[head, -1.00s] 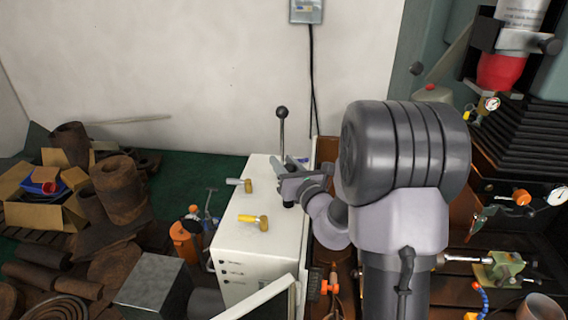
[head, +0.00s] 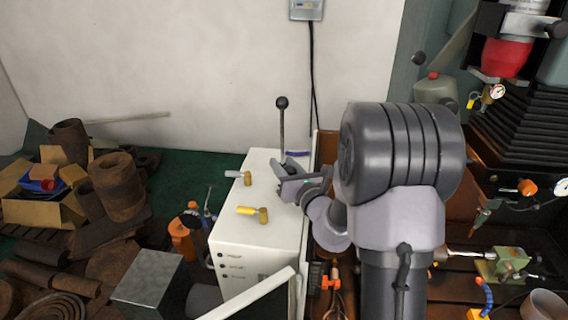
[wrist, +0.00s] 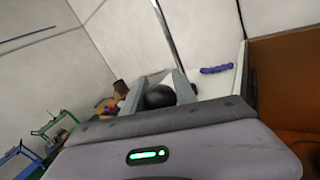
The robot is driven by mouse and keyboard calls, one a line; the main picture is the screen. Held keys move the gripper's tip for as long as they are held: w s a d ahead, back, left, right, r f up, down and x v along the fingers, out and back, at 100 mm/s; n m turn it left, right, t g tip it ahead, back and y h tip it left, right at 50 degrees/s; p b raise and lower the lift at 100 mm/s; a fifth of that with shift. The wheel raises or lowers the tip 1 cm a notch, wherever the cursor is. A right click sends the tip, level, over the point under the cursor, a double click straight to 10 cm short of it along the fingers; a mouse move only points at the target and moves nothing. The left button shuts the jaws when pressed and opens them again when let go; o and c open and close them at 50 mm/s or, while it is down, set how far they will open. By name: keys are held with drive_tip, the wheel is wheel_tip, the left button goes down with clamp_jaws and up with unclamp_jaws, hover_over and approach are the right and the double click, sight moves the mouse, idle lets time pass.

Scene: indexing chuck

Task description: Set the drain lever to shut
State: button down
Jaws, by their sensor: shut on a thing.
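Two small brass valves with levers sit on top of the white cabinet (head: 240,244): one has a pale grey handle (head: 234,174), the other a yellow handle (head: 246,210). A blue handle (head: 297,153) lies behind my gripper and also shows in the wrist view (wrist: 216,69). I cannot tell which is the drain lever. My gripper (head: 287,182) is at the cabinet top's right side, to the right of the brass valves. In the wrist view it is shut on a black rounded thing (wrist: 160,96), partly hidden by the fingers.
A tall thin lever with a black ball (head: 282,102) stands upright just behind my gripper. Rusty cylinders (head: 118,186) and cardboard boxes (head: 40,212) crowd the left. A machine with gauges and a red part (head: 505,58) stands at the right.

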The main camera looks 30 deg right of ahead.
wheel_tip(320, 180, down, 2)
drive_tip(key=shift+f+b, duration=0.2)
drive_tip(key=shift+b, duration=0.15)
drive_tip(key=shift+r, duration=0.1)
drive_tip(key=c, duration=1)
unclamp_jaws()
